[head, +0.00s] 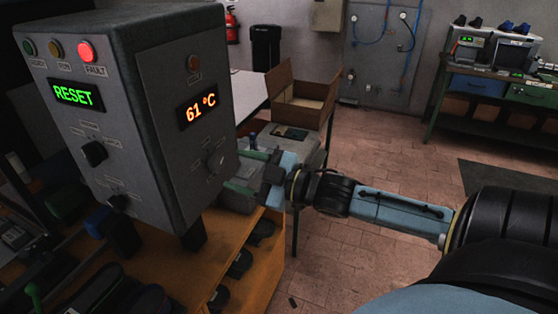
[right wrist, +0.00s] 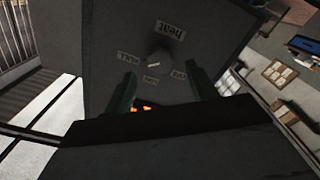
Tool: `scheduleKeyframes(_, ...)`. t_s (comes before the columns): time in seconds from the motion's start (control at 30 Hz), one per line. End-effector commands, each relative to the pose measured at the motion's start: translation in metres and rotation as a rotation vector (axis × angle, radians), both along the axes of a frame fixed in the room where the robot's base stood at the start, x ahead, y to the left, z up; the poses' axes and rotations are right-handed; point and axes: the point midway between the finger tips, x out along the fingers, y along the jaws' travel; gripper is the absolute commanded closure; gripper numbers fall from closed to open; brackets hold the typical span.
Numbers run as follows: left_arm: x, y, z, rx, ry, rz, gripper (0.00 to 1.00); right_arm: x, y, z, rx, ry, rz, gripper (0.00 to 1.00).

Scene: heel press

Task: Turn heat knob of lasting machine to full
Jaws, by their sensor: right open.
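The lasting machine's grey control box (head: 160,110) fills the left of the head view. Its right face has an orange display (head: 198,109) reading 61 °C and, below it, the small grey heat knob (head: 213,160). In the right wrist view the heat knob (right wrist: 160,58) sits under the "heat" label, ringed by small labels. The knob's setting is too dark to read. My right gripper (head: 250,170) is open beside that face. In the wrist view its two fingers (right wrist: 163,88) stand apart, short of the knob in the picture, with nothing between them. My left gripper is not in view.
The box's front face has a lit red FAULT lamp (head: 86,52), a green RESET display (head: 76,95) and a black knob (head: 94,153). A wooden bench (head: 262,272) with shoes stands below. An open cardboard box (head: 300,100) is behind my gripper.

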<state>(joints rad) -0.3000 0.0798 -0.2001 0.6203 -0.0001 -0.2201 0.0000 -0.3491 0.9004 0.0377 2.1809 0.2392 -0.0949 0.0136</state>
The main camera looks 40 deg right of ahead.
Motion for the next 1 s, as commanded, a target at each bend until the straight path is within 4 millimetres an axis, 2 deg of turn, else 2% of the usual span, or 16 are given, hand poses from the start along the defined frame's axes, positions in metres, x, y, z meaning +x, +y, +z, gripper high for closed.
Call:
scheduleKeyframes(0.6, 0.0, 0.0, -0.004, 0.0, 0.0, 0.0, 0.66, -0.067, -0.027, -0.001, 0.002, 0.003, 0.0, 0.43)
scheduleKeyframes(0.8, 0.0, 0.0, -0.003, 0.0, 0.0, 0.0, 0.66, -0.077, -0.031, 0.0, 0.001, 0.0, 0.001, 0.43)
scheduleKeyframes(1.0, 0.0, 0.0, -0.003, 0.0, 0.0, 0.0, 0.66, -0.08, -0.032, 0.001, 0.0, -0.001, 0.002, 0.43)
